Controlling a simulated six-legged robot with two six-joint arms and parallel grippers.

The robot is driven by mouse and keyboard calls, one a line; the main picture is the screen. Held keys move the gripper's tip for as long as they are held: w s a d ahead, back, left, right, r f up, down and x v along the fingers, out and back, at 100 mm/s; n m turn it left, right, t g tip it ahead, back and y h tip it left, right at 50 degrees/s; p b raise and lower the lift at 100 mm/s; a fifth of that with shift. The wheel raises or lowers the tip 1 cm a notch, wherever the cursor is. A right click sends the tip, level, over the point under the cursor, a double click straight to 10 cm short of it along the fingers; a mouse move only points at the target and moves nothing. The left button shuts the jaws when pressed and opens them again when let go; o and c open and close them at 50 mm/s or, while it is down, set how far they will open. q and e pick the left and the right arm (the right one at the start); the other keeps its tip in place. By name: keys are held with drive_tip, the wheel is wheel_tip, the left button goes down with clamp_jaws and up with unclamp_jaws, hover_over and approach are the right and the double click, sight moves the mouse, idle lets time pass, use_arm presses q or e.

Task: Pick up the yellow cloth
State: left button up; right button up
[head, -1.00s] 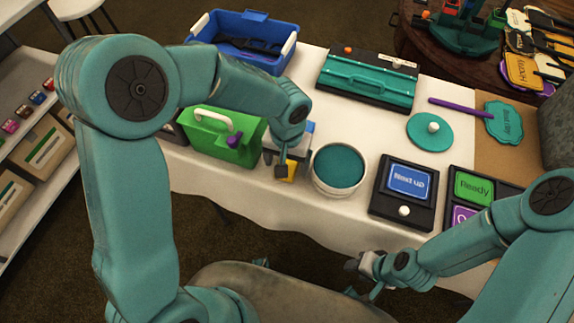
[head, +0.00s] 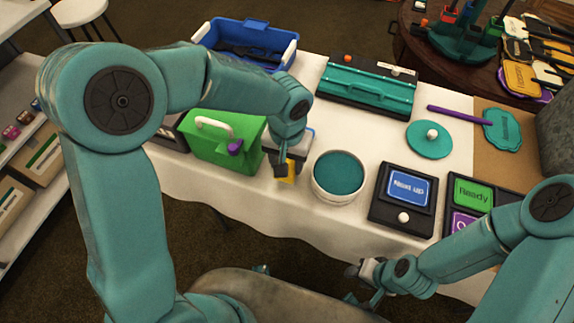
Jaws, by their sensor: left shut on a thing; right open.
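The yellow cloth (head: 286,171) shows as a small yellow patch at my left gripper (head: 282,168), between the green box and the round tub. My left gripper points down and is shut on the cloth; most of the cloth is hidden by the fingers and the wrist. I cannot tell whether the cloth touches the white-covered table (head: 330,223). My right gripper (head: 366,274) is open and empty, low in front of the table's near edge.
A green box (head: 218,150) with a white handle stands left of my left gripper. A white tub with a teal top (head: 339,173) stands close on its right. A black panel (head: 402,212) with a blue sign lies further right. A blue bin (head: 245,42) is behind.

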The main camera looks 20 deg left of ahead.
use_arm(q)
wheel_tip(320, 180, up, 17)
drive_tip(key=p, duration=0.2)
drive_tip(key=shift+f, duration=0.1)
drive_tip(key=shift+o, duration=0.5)
